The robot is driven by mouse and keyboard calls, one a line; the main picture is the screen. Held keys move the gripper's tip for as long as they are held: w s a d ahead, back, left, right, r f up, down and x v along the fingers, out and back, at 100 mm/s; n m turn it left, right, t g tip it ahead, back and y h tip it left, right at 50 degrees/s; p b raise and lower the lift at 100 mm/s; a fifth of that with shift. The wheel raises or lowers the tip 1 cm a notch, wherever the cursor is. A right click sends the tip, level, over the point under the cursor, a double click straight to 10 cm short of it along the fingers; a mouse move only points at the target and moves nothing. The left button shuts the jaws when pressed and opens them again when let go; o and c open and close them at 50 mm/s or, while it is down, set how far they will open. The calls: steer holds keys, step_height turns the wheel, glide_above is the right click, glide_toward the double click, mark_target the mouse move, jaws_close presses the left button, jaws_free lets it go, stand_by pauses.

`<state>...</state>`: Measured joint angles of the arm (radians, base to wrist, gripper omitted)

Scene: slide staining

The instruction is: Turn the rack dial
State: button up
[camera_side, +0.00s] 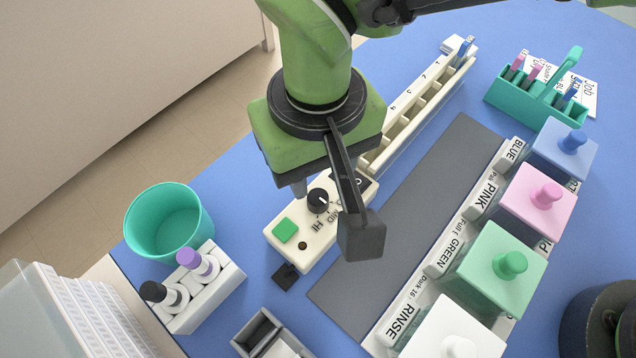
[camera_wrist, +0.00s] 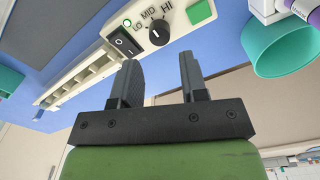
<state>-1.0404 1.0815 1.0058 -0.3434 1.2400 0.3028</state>
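The dial (camera_side: 318,201) is a round black knob with a white mark on the cream control end of the long slotted rack (camera_side: 418,112). It also shows in the wrist view (camera_wrist: 158,34), with LO, MID and HI printed around it. I cannot tell which label the mark points to. My gripper (camera_wrist: 160,62) is open and empty, its two grey fingers apart, with the dial showing between and beyond the tips. In the side view one finger shows by the dial; the other is hidden behind my wrist camera bracket. No contact with the dial is visible.
A teal bin (camera_side: 140,228), bottle holder (camera_side: 215,291), grey mat (camera_side: 345,285), lidded jars (camera_side: 500,280) and teal slide carrier (camera_side: 505,98) stand around.

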mark_target(318, 197)
step_height(318, 197, down, 6)
steer(key=shift+f, duration=0.15)
steer(key=c, duration=0.7)
